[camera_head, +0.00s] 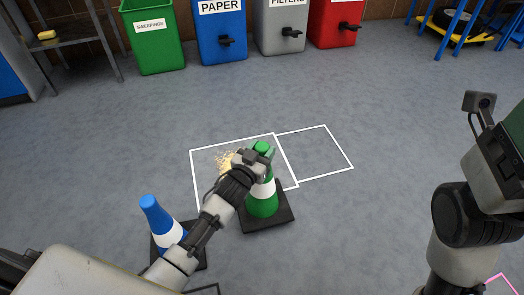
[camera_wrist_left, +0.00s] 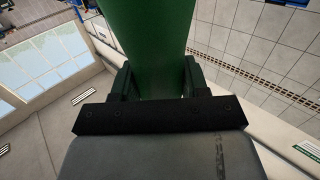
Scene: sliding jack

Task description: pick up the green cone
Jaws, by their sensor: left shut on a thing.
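The green cone (camera_head: 262,203) has a white band and a black square base, and it stands upright on the grey floor by the front edge of a white-outlined area. My left gripper (camera_head: 262,151) is shut on the upper part of the cone, just below its tip. In the left wrist view the green cone (camera_wrist_left: 150,40) fills the space between the two fingers (camera_wrist_left: 155,80). My left forearm hides part of the cone's left side. My right arm shows at the right edge of the head view, and its fingers cannot be made out.
A blue cone (camera_head: 162,222) stands left of the green one, partly behind my left arm. Sawdust-like crumbs (camera_head: 226,162) lie inside the white outline (camera_head: 236,141). Green (camera_head: 155,45), blue (camera_head: 221,45), grey (camera_head: 279,35) and red bins (camera_head: 335,25) stand at the back. The floor between is clear.

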